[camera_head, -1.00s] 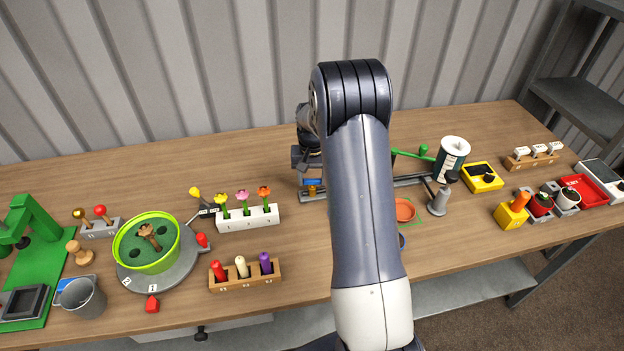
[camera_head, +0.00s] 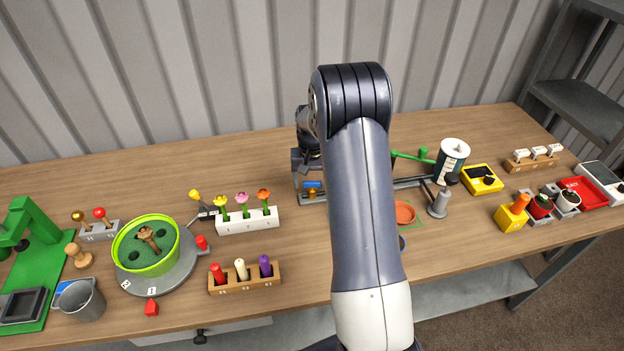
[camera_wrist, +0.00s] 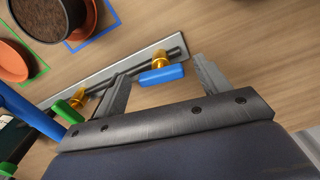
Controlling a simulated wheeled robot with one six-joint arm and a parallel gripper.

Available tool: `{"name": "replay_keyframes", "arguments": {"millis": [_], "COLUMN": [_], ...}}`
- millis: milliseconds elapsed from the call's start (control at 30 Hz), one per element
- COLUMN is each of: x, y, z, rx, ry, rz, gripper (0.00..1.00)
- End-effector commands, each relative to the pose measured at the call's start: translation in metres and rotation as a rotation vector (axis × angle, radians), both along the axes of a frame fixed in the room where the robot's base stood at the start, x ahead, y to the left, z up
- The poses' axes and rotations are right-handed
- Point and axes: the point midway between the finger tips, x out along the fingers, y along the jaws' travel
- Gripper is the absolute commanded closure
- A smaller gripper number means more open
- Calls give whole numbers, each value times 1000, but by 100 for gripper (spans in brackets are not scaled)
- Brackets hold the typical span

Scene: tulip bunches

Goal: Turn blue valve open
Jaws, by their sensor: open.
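The blue valve handle (camera_wrist: 162,76) is a short bar on a brass stem, mounted on a grey metal rail (camera_wrist: 100,75). In the wrist view it lies between the two fingers of my open gripper (camera_wrist: 162,70), with a gap on each side. I cannot tell whether the fingers reach down to its height. The blue handle (camera_head: 313,185) also shows in the head view, just left of my arm. My arm hides much of the rail and part of my gripper there.
A green valve handle (camera_wrist: 67,111) sits farther along the same rail. A pot of soil (camera_wrist: 35,15) and an orange saucer (camera_wrist: 14,60) lie beyond the rail. A white flower rack (camera_head: 248,220) stands left of the valve.

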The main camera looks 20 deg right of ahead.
Motion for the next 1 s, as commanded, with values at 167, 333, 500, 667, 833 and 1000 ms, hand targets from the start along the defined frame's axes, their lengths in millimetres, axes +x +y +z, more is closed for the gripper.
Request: {"name": "replay_keyframes", "arguments": {"millis": [167,333,500,667,833,1000], "x": [0,1,1,1,0,0], "y": [0,0,0,0,0,0], "z": [3,27,63,90,105,108], "rx": [0,-1,-1,-1,0,0], "ry": [-1,-4,-4,-4,0,0], "rz": [0,0,0,0,0,0], "gripper": [29,29,29,29,29,29]}}
